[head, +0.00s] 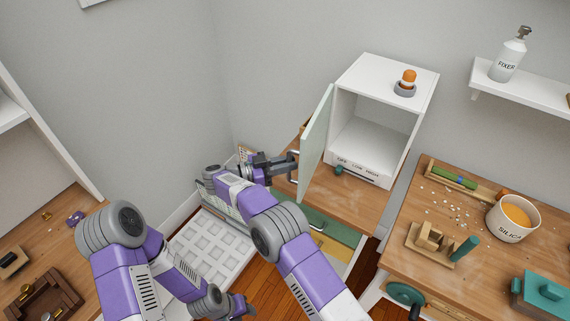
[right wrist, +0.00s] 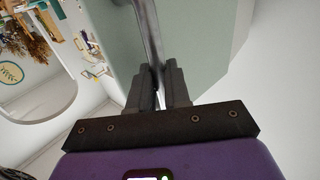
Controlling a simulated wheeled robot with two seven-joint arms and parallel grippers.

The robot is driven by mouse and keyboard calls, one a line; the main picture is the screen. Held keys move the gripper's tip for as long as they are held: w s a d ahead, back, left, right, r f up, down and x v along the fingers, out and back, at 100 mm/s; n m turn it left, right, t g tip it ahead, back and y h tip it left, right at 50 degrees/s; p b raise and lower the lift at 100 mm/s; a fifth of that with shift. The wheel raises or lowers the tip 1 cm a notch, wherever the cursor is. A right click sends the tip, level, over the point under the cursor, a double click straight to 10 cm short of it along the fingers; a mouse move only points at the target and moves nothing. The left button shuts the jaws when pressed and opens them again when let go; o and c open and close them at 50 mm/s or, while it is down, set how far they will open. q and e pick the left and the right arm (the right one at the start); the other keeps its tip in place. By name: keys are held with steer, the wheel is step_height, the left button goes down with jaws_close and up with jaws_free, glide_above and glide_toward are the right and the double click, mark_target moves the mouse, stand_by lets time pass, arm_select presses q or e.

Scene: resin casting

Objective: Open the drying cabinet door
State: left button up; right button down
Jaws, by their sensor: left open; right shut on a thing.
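The white drying cabinet (head: 411,109) stands on a wooden worktop, and its empty interior shows. Its pale green door (head: 315,146) stands well open, swung out to the left. My right gripper (head: 290,164) is at the door's outer side, shut on the metal door handle. In the right wrist view the handle (right wrist: 151,35) runs between the two fingers (right wrist: 159,90), with the door panel (right wrist: 205,50) behind. My left gripper (head: 242,308) is low in the head view, open, apart from the cabinet and partly hidden by my arm.
An orange-topped item (head: 408,80) stands on the cabinet. To the right, a worktop holds a silica pot (head: 513,218), a wooden block stand (head: 433,240) and a teal box (head: 545,294). A white tray (head: 208,247) lies below my right forearm. A wall shelf (head: 540,90) holds a fixer bottle (head: 508,57).

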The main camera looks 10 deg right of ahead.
steer(key=shift+w+d+r, duration=0.25)
steer(key=shift+d+r, duration=0.05)
steer(key=shift+d, duration=0.05)
steer(key=c, duration=1.4)
jaws_free()
steer(key=shift+c, duration=0.2)
steer(key=shift+o, duration=1.4)
steer(key=shift+w+d+f, duration=0.1)
steer(key=shift+d+f, duration=0.05)
steer(key=shift+d, duration=0.05)
steer(key=shift+a, duration=0.1)
steer(key=shift+a+f, duration=0.15)
steer(key=shift+a, duration=0.15)
steer(key=s+a, duration=0.1)
steer(key=a, duration=0.6)
steer(key=shift+s, duration=0.25)
